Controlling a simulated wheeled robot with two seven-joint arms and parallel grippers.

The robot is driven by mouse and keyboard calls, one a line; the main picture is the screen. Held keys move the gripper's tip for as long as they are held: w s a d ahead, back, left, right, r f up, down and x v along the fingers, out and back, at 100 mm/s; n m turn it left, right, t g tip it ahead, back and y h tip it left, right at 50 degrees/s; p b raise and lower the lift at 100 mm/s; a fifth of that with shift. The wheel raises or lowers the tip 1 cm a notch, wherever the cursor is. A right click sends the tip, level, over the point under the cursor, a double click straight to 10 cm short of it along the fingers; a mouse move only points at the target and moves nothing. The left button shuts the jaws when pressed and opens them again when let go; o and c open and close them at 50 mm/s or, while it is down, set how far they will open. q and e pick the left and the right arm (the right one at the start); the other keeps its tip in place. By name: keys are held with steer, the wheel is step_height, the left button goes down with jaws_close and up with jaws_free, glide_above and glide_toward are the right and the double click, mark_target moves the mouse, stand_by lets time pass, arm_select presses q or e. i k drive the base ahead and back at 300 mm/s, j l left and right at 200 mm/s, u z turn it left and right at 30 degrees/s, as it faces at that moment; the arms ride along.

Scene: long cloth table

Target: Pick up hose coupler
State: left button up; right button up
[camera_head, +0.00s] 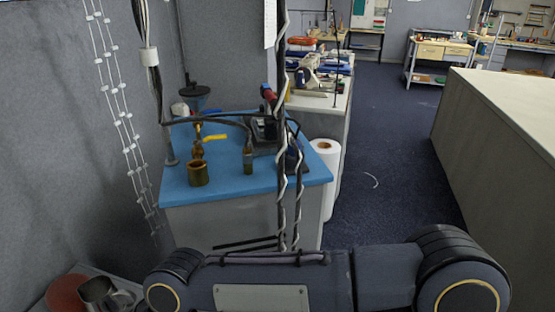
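I cannot make out a hose coupler for certain. A blue-topped bench (225,185) stands ahead, with a brass-coloured cylinder (198,174) at its front left. A fitting with a yellow lever (214,137) shows behind the cylinder, and a small dark greenish cylinder (248,161) stands to its right. Dark arm links of mine cross the bottom of the view and hide what lies behind them. Neither my left nor my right gripper is in view.
A metal jug (98,292) and a reddish round thing (66,292) sit at the lower left. A white paper roll (326,160) stands right of the bench. A long pale-topped counter (515,105) is at the right. Blue floor (395,170) between is mostly clear.

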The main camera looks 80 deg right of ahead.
mark_target(247, 155)
steer(key=z, duration=2.55)
steer(key=i+l, duration=0.1)
steer(key=l, duration=0.3)
steer(key=i+l, duration=0.15)
steer(key=l, duration=0.3)
steer(key=i+l+u, duration=0.1)
steer(key=l, duration=0.3)
steer(key=i+l, duration=0.15)
steer(key=l, duration=0.3)
